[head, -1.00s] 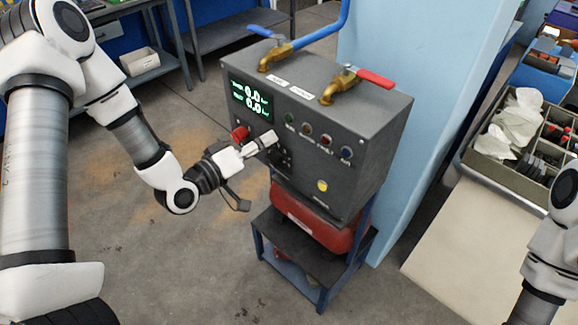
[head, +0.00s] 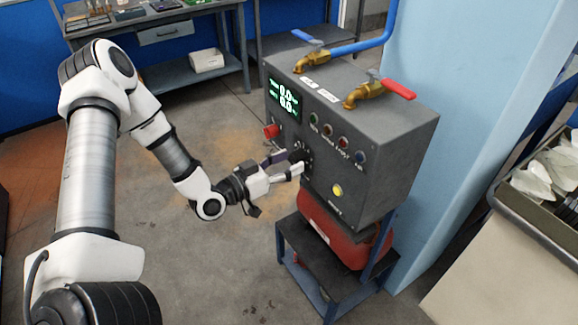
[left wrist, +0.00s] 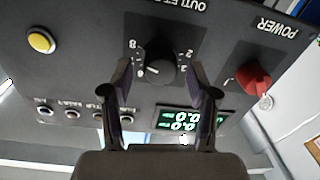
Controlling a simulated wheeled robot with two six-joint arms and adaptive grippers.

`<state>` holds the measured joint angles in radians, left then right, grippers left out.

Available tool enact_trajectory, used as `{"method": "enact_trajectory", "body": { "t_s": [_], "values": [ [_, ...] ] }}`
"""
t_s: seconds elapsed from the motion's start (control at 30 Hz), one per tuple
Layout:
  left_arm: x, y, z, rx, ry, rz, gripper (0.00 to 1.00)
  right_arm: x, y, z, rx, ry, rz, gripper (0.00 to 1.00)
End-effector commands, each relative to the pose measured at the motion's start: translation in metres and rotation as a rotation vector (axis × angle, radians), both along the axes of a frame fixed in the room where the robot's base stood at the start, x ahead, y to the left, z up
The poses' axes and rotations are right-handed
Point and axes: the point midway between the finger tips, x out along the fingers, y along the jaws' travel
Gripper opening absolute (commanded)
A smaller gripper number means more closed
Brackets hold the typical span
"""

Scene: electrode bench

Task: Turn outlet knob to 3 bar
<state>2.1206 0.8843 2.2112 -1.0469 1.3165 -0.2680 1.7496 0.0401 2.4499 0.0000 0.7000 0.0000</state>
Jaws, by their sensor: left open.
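The outlet knob (head: 298,154) is a black dial on the front of the dark grey control box (head: 385,140). In the left wrist view the knob (left wrist: 156,64) appears upside down, with numbers around it and part of an OUTLET label. My left gripper (head: 293,165) is open at the panel, its fingers on either side of the knob; I cannot tell whether they touch it. The green display (head: 284,98) reads 0.0 on both lines. My right gripper is not in view.
A red power knob (head: 271,131) sits beside the outlet knob. A yellow button (head: 337,190) and several small coloured buttons are on the same panel. Valves with a blue handle (head: 303,64) and a red handle (head: 398,89) stand on top. A red tank (head: 330,232) is below.

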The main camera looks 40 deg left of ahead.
Motion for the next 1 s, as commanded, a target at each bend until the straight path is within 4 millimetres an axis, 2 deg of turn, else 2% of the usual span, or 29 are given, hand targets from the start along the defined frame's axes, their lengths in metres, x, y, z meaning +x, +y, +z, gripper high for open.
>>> {"method": "enact_trajectory", "body": {
  "t_s": [0.27, 0.3, 0.47, 1.0],
  "values": [
    [0.0044, -0.0017, 0.0008, -0.001, -0.002, 0.000, 0.59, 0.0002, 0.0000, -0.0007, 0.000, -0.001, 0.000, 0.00],
    [0.0044, -0.0017, 0.0008, -0.002, -0.002, 0.000, 0.56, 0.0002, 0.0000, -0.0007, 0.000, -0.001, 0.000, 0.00],
    [0.0043, -0.0018, 0.0007, -0.001, -0.001, 0.000, 0.00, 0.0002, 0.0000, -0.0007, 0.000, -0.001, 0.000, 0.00],
    [0.0041, -0.0016, 0.0002, -0.083, 0.034, 0.001, 0.00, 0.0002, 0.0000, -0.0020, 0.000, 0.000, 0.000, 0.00]
  ]
}}
